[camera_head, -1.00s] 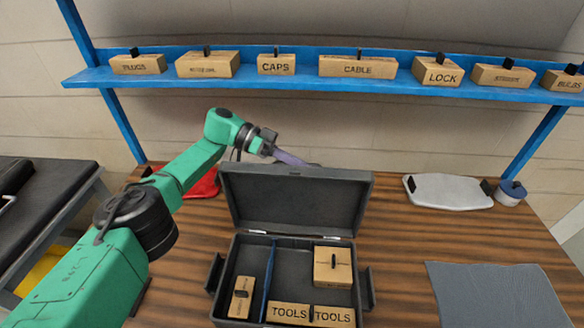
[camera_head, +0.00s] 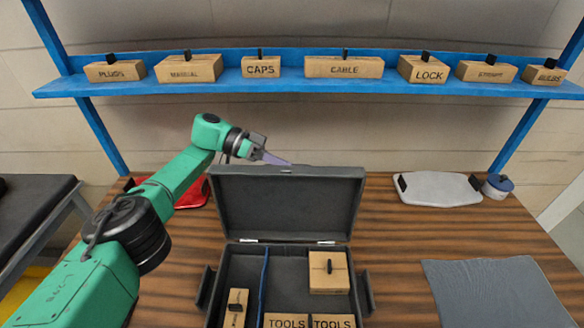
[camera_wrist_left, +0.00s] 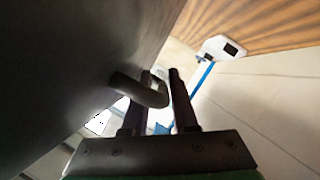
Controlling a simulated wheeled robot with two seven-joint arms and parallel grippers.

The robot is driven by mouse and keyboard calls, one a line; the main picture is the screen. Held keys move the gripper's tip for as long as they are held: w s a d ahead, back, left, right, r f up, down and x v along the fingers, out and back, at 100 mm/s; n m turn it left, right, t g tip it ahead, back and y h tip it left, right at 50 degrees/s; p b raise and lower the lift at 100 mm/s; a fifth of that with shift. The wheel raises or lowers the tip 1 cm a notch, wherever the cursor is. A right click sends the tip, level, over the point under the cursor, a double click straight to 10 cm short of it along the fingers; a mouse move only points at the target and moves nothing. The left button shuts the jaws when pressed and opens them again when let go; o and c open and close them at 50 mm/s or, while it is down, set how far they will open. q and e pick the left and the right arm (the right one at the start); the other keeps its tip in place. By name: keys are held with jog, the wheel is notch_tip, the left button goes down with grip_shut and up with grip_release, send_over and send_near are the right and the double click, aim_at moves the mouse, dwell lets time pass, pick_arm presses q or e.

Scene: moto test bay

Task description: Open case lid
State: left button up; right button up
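The dark grey case (camera_head: 361,280) stands on the wooden bench, and its lid (camera_head: 288,205) stands up at the rear hinges with the inner face towards me. My left gripper (camera_head: 280,160) is at the lid's top edge, partly behind it. In the left wrist view the lid (camera_wrist_left: 70,70) is a dark surface filling the left side, with a bent handle (camera_wrist_left: 140,92) standing out from it. The fingers of my left gripper (camera_wrist_left: 162,76) are apart, with the handle's end between or just in front of them; contact is unclear. My right gripper is not in view.
The case holds several cardboard boxes (camera_head: 328,272) and a blue divider (camera_head: 264,285). A red item (camera_head: 190,196) lies behind my left arm. A white tray (camera_head: 437,188), a round pot (camera_head: 497,186) and a grey mat (camera_head: 490,290) are to the right. A blue shelf (camera_head: 300,88) carries labelled boxes.

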pick_arm(q)
notch_tip(320, 180, up, 20)
jog(key=p, duration=0.3)
jog(key=shift+c, duration=0.4)
